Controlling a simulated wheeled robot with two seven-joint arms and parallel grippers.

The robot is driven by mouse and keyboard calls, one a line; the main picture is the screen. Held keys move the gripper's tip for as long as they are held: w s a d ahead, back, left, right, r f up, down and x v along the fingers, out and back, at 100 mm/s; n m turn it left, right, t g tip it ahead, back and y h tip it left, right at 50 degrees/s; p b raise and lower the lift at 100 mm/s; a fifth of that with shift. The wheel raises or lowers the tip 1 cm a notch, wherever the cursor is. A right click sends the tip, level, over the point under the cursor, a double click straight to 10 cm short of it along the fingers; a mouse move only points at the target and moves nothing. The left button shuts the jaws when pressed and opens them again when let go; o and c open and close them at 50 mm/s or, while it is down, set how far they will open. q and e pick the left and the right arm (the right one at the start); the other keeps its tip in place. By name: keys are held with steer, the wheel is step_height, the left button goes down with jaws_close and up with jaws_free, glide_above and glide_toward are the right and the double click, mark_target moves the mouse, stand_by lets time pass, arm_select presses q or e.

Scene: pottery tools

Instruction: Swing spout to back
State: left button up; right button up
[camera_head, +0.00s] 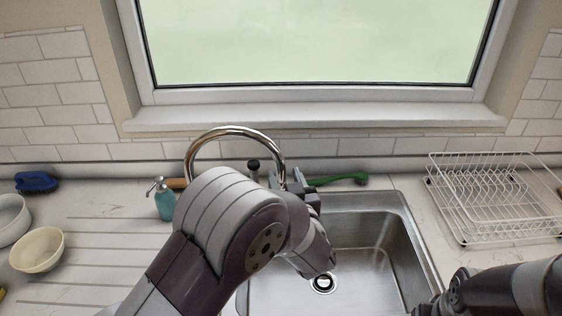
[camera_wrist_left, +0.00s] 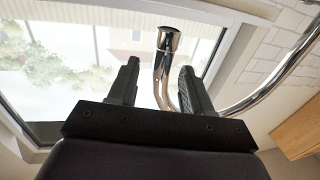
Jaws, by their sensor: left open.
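In the head view, my left gripper (camera_head: 308,188) is partly hidden behind my arm, near the spout's right side. My right arm is at the bottom right; its gripper (camera_head: 427,306) is barely visible.
The steel sink (camera_head: 415,240) has a drain in its floor. A teal soap bottle (camera_head: 165,203), a blue brush (camera_head: 36,182) and a cream bowl (camera_head: 37,250) stand left. A green brush (camera_head: 345,179) lies behind the sink. A white dish rack (camera_head: 495,200) stands right.

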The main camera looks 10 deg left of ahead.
arm_select(q)
steer(key=p+x, duration=0.1)
steer(key=x, duration=0.3)
steer(key=shift+a+r, duration=0.1)
steer(key=shift+a, duration=0.05)
steer(key=shift+w+a, duration=0.15)
steer(key=shift+w, duration=0.25)
steer(key=shift+c, duration=0.3)
jaws_close()
